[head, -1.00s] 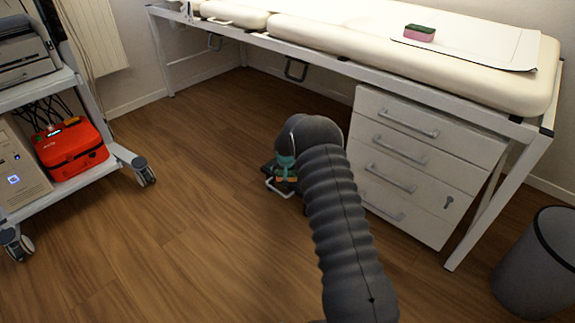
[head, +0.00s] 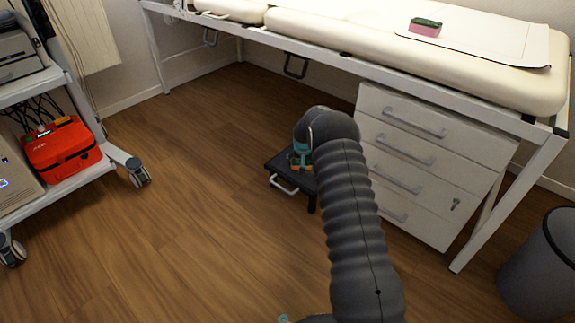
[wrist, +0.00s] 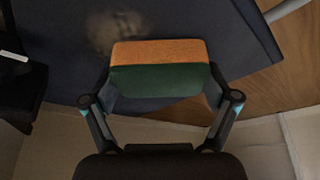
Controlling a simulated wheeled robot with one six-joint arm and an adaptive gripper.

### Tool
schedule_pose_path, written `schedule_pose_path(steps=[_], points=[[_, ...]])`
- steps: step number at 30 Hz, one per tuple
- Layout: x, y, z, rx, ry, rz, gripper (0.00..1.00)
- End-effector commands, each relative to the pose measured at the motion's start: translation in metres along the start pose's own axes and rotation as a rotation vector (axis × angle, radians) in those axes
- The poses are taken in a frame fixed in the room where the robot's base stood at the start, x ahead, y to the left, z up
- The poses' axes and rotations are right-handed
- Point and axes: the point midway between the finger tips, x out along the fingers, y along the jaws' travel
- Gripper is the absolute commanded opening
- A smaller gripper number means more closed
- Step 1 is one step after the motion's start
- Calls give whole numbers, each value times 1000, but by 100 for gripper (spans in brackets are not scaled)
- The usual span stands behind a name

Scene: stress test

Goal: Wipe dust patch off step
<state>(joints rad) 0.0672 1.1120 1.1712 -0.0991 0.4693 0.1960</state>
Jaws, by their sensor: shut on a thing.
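My gripper (wrist: 160,112) is shut on an orange and green sponge (wrist: 155,52), its orange face toward the top of the wrist view. The dark top of the step (wrist: 215,20) lies under and beyond the sponge. A pale brownish dust patch (wrist: 115,28) shows on it, just past the sponge's upper left edge. I cannot tell whether the sponge touches the step. In the head view the low dark step (head: 280,163) with a pale handle stands on the floor, partly hidden by my arm, with my gripper (head: 301,158) over it.
A white drawer cabinet (head: 425,150) stands right of the step under a padded couch (head: 400,50). A pink and green sponge (head: 425,27) lies on the couch. A trolley with a red case (head: 62,150) is at left, a grey bin (head: 540,265) at right. Wooden floor is clear at left.

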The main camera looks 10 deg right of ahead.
Motion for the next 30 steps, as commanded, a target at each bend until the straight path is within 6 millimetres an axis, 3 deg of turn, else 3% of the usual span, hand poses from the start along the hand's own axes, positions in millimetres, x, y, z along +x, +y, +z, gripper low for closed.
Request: schedule_pose_path(steps=[2,6,21,30], points=[[4,4,0,-1,-1,0,49],[-20,5,-11,-2,3,-1,49],[-59,6,-27,1,0,0,49],[-73,4,-32,-2,-1,-1,49]])
